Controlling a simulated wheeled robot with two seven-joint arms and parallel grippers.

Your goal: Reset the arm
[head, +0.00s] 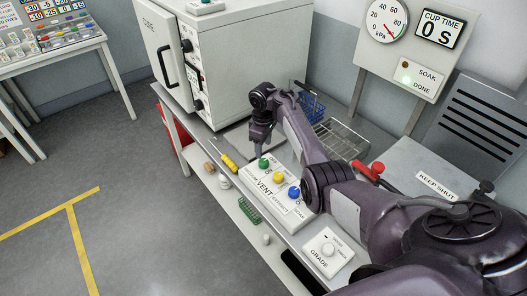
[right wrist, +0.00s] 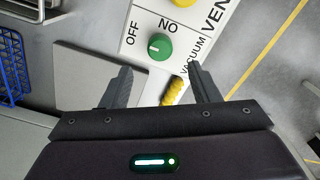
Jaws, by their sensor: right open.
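My right arm reaches in from the right in the head view. Its gripper (head: 261,142) points down close above the green knob (head: 263,162) of the white valve panel (head: 268,198). In the right wrist view the two fingers of the gripper (right wrist: 163,86) are apart with nothing held between them. The green knob (right wrist: 160,46), by the VACUUM label, shows beyond the fingertips and looks clear of them. A yellow knob (head: 278,178) and a blue knob (head: 294,192) sit along the same panel. My left gripper is not in view.
A yellow-handled tool (head: 230,163) lies beside the panel. A large white oven (head: 245,60) stands behind, with a blue basket (head: 312,106) and wire rack (head: 340,139) to its right. A grey KEEP SHUT lid (head: 415,165) is at right.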

